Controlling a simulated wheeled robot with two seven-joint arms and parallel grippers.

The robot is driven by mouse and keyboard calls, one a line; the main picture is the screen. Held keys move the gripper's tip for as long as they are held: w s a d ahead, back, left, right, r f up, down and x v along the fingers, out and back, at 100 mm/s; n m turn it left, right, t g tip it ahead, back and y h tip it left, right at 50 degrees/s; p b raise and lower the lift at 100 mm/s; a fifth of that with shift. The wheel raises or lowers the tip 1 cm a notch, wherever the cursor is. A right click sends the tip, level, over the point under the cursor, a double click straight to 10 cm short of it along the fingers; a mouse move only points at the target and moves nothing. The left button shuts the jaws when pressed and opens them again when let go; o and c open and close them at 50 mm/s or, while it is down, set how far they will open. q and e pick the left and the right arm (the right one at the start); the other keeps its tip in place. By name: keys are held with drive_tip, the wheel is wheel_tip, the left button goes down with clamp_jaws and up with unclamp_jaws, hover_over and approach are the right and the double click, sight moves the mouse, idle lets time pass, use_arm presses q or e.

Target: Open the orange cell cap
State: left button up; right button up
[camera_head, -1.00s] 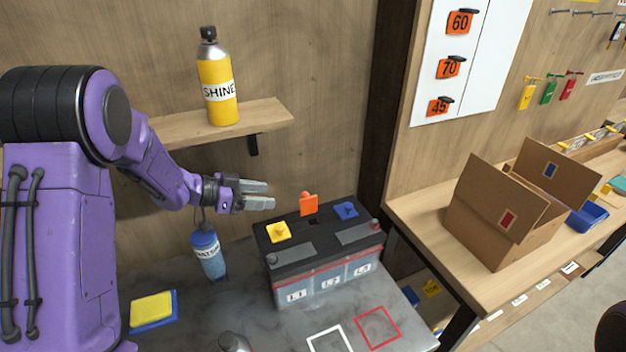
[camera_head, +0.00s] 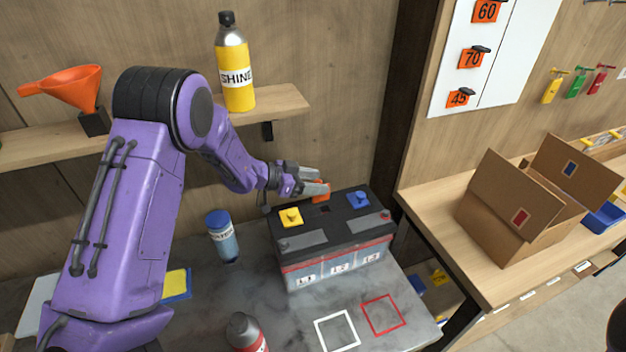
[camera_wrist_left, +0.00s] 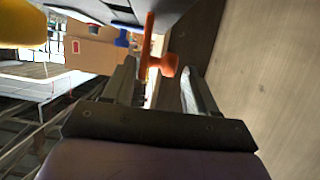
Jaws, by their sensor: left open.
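The orange cell cap (camera_head: 321,193) stands up on edge at the back of the black-topped battery (camera_head: 335,258), partly hidden by my left gripper. A dark opening shows in the battery top in front of it. My left gripper (camera_head: 321,181) is open at the cap. In the left wrist view the orange cap (camera_wrist_left: 149,45) and its knob lie between the fingers of the left gripper (camera_wrist_left: 160,85), with a gap on the right finger's side. The yellow cap (camera_head: 291,217) and the blue cap (camera_head: 358,200) lie flat on the battery. My right gripper is not in view.
A blue bottle (camera_head: 222,238) stands left of the battery, and a grey-topped red bottle (camera_head: 245,333) stands in front. A shelf (camera_head: 283,101) behind holds a yellow spray can (camera_head: 236,75) and an orange funnel (camera_head: 70,88). An open cardboard box (camera_head: 500,215) stands on the right bench.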

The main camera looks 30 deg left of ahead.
use_arm(q)
drive_tip(key=c, duration=0.9)
drive_tip(key=shift+w+a+r+p, duration=0.1)
drive_tip(key=shift+p, duration=0.35)
drive_tip(key=shift+w+a+f+n+g+h+p, duration=0.3)
drive_tip(key=shift+a+n+g+h+p, duration=0.15)
drive_tip(key=shift+n+p, duration=0.4)
drive_tip(key=shift+w+a+f+n+h, duration=0.1)
drive_tip(key=shift+w+f+n+h, duration=0.1)
drive_tip(key=shift+f+n+h, duration=0.15)
